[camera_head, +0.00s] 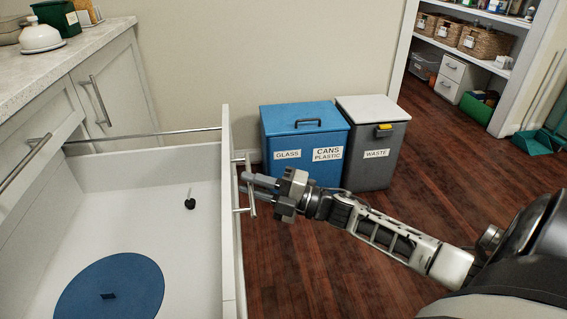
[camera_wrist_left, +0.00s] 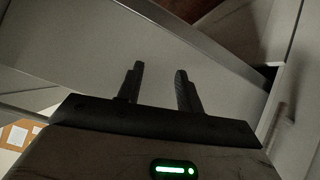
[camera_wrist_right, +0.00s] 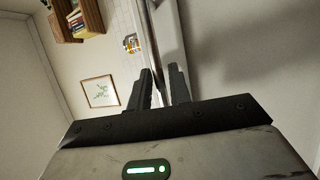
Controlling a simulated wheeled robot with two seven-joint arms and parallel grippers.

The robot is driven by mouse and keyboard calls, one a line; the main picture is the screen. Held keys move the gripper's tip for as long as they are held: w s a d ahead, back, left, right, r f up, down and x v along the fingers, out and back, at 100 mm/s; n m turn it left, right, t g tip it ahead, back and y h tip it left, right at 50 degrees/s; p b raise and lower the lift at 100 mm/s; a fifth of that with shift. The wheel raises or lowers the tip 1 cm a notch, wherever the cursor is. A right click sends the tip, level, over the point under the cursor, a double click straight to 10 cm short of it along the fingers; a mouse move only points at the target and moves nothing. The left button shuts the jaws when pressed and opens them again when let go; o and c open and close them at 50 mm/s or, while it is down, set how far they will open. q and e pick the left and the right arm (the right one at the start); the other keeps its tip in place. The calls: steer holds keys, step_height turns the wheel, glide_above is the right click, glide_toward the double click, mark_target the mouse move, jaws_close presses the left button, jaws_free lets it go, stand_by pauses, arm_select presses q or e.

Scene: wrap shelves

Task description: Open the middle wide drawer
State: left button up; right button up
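A wide white drawer (camera_head: 229,240) stands far out from the pale cabinet in the head view, its inside showing. Its bar handle (camera_head: 250,203) is on the outer face of the front panel. My right gripper (camera_head: 250,184) is at this handle, with its fingers around the bar. In the right wrist view the fingers (camera_wrist_right: 162,88) are close together with the metal bar between them. My left gripper (camera_wrist_left: 160,82) shows only in its own wrist view, its fingers apart with nothing between them, near pale panels.
In the drawer lie a blue round disc (camera_head: 120,285) and a small dark object (camera_head: 190,202). A blue bin (camera_head: 305,140) and a grey waste bin (camera_head: 372,165) stand just beyond the drawer front. A counter (camera_head: 80,50) is at left. Wood floor (camera_head: 450,190) is clear at right.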

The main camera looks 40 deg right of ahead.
arm_select(q)
steer(key=shift+a+f+p, duration=0.15)
steer(key=shift+a+p, duration=0.05)
steer(key=shift+p, duration=0.25)
arm_select(e)
steer(key=v, duration=1.5)
arm_select(q)
steer(key=shift+s, duration=0.1)
